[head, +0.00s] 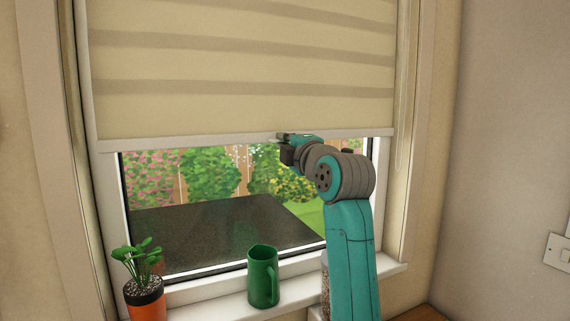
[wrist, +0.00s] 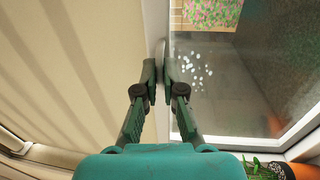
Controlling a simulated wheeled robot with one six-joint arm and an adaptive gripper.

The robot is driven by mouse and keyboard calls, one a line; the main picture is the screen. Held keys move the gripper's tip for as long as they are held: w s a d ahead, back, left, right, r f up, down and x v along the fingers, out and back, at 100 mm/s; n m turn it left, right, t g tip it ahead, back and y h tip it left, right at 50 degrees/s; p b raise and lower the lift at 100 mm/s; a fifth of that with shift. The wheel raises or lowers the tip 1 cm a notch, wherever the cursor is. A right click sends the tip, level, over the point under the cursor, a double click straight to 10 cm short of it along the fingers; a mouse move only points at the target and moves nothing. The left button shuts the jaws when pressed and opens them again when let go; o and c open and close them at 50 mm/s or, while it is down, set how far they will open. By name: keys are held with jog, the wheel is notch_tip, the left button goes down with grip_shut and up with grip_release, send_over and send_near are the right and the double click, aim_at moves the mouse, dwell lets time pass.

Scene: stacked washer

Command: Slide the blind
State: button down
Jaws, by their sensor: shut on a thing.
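The cream blind (head: 240,70) hangs over the upper part of the window, with a pale bottom bar (head: 190,143). Below the bar the window glass is uncovered. My gripper (head: 283,139) is at the bottom bar, right of its middle. In the wrist view the blind (wrist: 60,70) fills the left side, and my gripper (wrist: 159,82) has both fingers closed on the bar (wrist: 161,52), one on each side of it.
A green mug (head: 263,277) and a plant in an orange pot (head: 145,296) stand on the white sill (head: 212,297). A glass jar (head: 325,285) is partly hidden behind my arm. A cord (head: 401,130) hangs at the right frame.

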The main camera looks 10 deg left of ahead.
notch_tip(320, 180, up, 26)
dwell(0.4)
jog(key=c, duration=1.3)
grip_release()
jog(key=shift+s, duration=0.1)
jog(key=v, duration=1.1)
jog(key=shift+s+d+f, duration=0.2)
jog(key=shift+s+d, duration=0.05)
jog(key=shift+s, duration=0.05)
